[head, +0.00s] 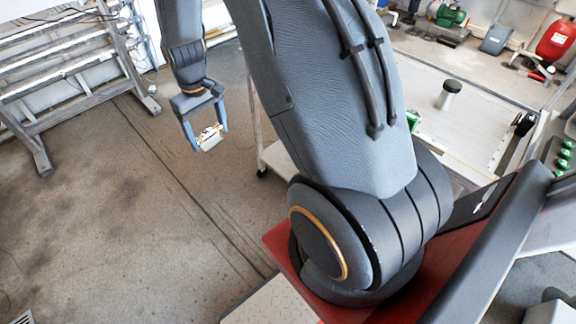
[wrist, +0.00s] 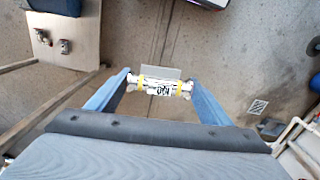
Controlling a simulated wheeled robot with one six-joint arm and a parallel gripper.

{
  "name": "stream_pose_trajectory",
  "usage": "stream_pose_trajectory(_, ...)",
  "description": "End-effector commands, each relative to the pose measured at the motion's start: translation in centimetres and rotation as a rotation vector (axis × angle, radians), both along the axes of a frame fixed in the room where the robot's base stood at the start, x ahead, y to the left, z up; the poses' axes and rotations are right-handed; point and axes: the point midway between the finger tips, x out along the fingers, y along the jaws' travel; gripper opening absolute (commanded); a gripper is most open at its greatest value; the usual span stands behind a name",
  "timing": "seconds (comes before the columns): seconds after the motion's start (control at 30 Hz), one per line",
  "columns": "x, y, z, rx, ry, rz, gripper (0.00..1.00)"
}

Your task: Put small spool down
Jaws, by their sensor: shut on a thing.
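The small spool (head: 210,136) is a short pale cylinder with yellow bands, held between the two fingers of my gripper (head: 206,134). In the wrist view the small spool (wrist: 160,87) lies crosswise between the blue fingertips of my gripper (wrist: 158,86), with a dark printed mark on its side. A pale flat piece shows just behind it. In the head view the gripper hangs down in front of the arm, with bare floor seen behind the spool. Part of the spool is hidden by the fingers.
A metal rack (head: 75,85) stands at the left. A white-topped table (head: 430,108) stands behind my arm with a dark-capped cylinder (head: 448,94) on it. A small table (wrist: 62,48) with two metal parts shows in the wrist view. Open floor (head: 120,210) lies between.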

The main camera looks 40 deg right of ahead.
Motion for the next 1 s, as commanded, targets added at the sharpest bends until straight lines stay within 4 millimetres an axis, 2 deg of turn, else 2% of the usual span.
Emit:
stream_pose_trajectory(0.03, 1.2, -1.0, -2.2, 0.0, -0.001, 0.028, 0.45)
stream_pose_trajectory(0.5, 8.0, -9.5, -12.6, -0.001, -0.001, 0.364, 0.45)
stream_pose_trajectory(1.0, 13.4, -19.4, -23.6, 0.0, 0.0, 0.723, 0.45)
